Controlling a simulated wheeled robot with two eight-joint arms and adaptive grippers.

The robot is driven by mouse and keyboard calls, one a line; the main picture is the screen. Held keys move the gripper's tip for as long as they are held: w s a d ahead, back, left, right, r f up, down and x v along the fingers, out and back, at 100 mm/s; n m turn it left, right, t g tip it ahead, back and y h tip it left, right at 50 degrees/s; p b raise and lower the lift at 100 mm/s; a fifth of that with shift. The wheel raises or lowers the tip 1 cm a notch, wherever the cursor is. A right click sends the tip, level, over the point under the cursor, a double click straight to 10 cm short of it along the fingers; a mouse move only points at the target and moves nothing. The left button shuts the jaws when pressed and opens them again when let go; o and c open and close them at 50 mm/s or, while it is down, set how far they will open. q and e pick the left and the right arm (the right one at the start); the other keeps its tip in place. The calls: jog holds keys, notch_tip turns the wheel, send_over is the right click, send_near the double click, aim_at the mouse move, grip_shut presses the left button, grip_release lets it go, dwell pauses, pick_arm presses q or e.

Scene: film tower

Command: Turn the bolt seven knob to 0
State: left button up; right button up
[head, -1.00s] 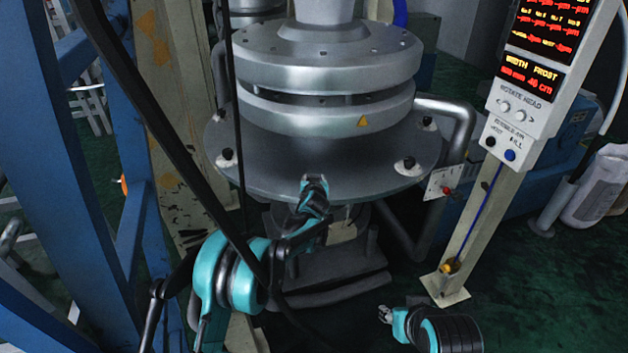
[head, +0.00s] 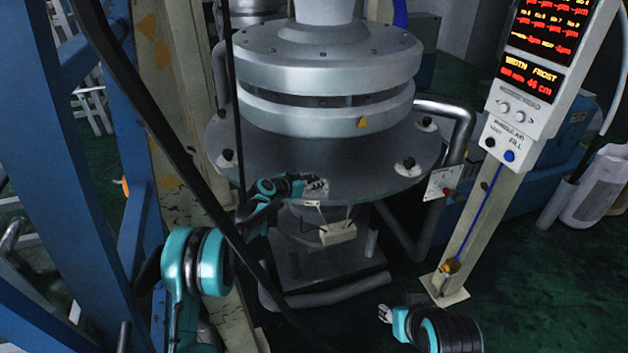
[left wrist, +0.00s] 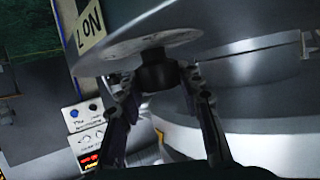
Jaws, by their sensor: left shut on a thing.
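In the left wrist view, a dark round knob (left wrist: 156,74) sits on a pale round plate (left wrist: 165,46) marked along its rim. My left gripper (left wrist: 158,92) has a finger on each side of this knob and is shut on it. In the head view, my left gripper (head: 318,187) is at the front edge of the grey metal disc (head: 345,165) and hides the knob there. I cannot read a bolt number or the knob's setting. My right gripper (head: 384,313) is low at the bottom right, away from the disc; its fingers are too small to judge.
Other dark knobs show on the disc at left (head: 228,156) and right (head: 408,163). A control panel (head: 517,115) on a post (head: 480,220) stands to the right. A blue frame (head: 118,180) and a black cable (head: 165,120) are at left.

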aim_at(314, 179)
pick_arm(q)
jog(key=shift+f+m+g+h+p, duration=0.1)
jog(key=shift+m+g+h+p, duration=0.2)
jog(key=shift+m+g+h, duration=1.25)
jog(key=shift+m+g, duration=0.25)
jog(key=shift+m, duration=0.2)
jog(key=o, duration=1.2)
notch_tip(314, 179, up, 10)
